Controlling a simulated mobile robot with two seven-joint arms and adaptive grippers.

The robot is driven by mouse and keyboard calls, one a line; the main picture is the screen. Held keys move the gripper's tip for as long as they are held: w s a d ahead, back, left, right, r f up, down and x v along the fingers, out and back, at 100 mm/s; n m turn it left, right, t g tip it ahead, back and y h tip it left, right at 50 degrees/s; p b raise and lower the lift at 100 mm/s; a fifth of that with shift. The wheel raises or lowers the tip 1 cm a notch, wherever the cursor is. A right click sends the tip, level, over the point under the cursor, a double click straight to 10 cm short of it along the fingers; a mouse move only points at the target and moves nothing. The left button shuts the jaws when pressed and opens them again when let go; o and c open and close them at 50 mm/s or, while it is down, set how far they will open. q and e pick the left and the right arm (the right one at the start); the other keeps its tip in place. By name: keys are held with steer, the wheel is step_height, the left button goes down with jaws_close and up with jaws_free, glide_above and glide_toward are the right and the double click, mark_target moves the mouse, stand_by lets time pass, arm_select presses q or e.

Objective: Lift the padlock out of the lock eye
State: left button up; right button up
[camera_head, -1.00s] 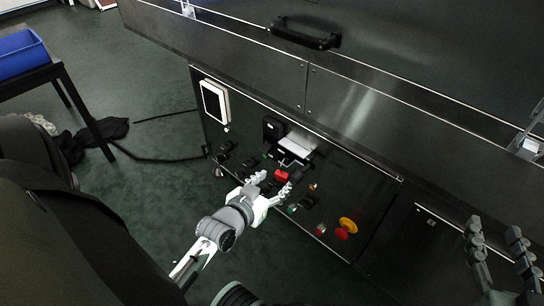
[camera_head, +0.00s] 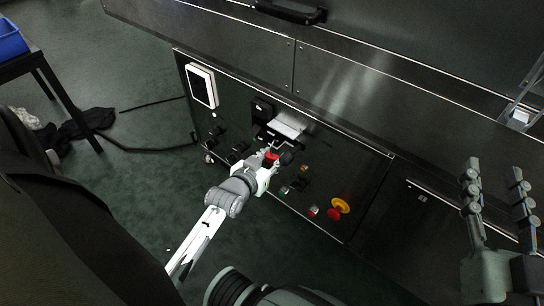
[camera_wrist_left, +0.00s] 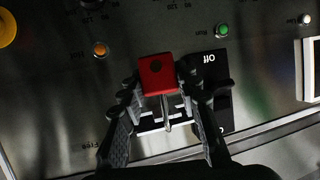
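The red padlock (camera_head: 271,158) is on the dark control panel, below a pale metal piece. In the left wrist view the padlock (camera_wrist_left: 158,72) shows as a red block between my left fingertips, with thin metal bars of the shackle or lock eye (camera_wrist_left: 167,112) below it; I cannot tell these parts apart. My left gripper (camera_head: 270,164) has a fingertip close against each side of the padlock, with no clear gap; its fingers (camera_wrist_left: 159,78) look shut on it. My right gripper (camera_head: 496,180) is open and empty at the right, away from the panel.
A yellow and red knob (camera_head: 339,206) and several small buttons sit right of the padlock. A black switch plate marked "Off" (camera_wrist_left: 208,64) is beside it. A white-framed display (camera_head: 201,86) is at the upper left. A black handle (camera_head: 288,12) is above.

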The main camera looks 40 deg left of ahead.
mark_target(271, 151)
arm_select(q)
steer(key=c, duration=0.5)
steer(key=o, duration=0.5)
steer(key=c, duration=0.3)
steer(key=shift+s+r+p, duration=0.15)
steer(key=shift+r+p, duration=0.6)
steer(key=shift+p, duration=0.4)
steer(key=shift+c, duration=0.2)
steer(key=shift+s+r+p, duration=0.25)
steer(key=shift+r+p, duration=0.7)
steer(key=shift+p, duration=0.2)
steer(key=shift+s+r+p, duration=0.15)
steer(key=shift+r+p, duration=1.05)
steer(key=shift+p, duration=0.15)
steer(key=shift+s+d+r+p, duration=0.1)
steer(key=shift+s+r+p, duration=0.15)
steer(key=shift+r+p, duration=0.4)
steer(key=shift+s+d+r+p, duration=0.1)
steer(key=shift+s+r+p, duration=0.1)
steer(key=shift+r+p, duration=0.45)
steer(key=shift+f, duration=0.25)
steer(key=shift+a+r+p, duration=0.1)
steer(key=shift+p, duration=0.2)
